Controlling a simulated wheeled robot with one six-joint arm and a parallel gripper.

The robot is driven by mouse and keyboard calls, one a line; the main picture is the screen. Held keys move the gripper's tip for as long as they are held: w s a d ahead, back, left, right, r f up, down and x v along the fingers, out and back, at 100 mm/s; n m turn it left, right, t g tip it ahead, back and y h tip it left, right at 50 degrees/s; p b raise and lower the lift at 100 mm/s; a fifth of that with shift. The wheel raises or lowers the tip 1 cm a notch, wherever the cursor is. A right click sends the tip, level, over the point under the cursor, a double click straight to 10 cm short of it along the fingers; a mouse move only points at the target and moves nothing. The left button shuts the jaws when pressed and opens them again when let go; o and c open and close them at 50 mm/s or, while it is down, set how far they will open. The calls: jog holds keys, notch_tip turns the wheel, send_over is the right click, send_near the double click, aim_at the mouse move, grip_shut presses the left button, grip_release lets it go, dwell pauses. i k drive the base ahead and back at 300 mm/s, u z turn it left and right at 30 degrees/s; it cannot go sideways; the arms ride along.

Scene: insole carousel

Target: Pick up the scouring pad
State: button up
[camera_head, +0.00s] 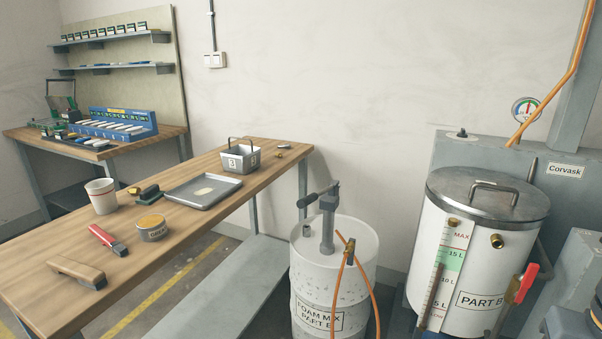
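A small dark green block (149,192), which looks like the scouring pad, lies on the wooden workbench (180,240). It sits between a white cup (102,197) on its left and a shallow metal tray (186,201) on its right. A small brass piece (134,190) is close by its left end. A round labelled tin (152,231) stands just in front of it. The block is small in this view, so its texture is hard to tell. My gripper is not in view.
A red-handled scraper (103,236) and a wood-topped brush (76,268) lie at the bench's near end. A handled metal bin (240,162) stands beyond the tray. A foam drum (332,265) and a lidded tank (462,260) stand right of the bench.

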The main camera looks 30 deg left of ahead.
aim_at(149, 196)
jog(key=u, duration=0.5)
jog(key=i, duration=1.05)
jog(key=u, duration=1.65)
jog(key=i, duration=0.75)
jog(key=u, duration=0.65)
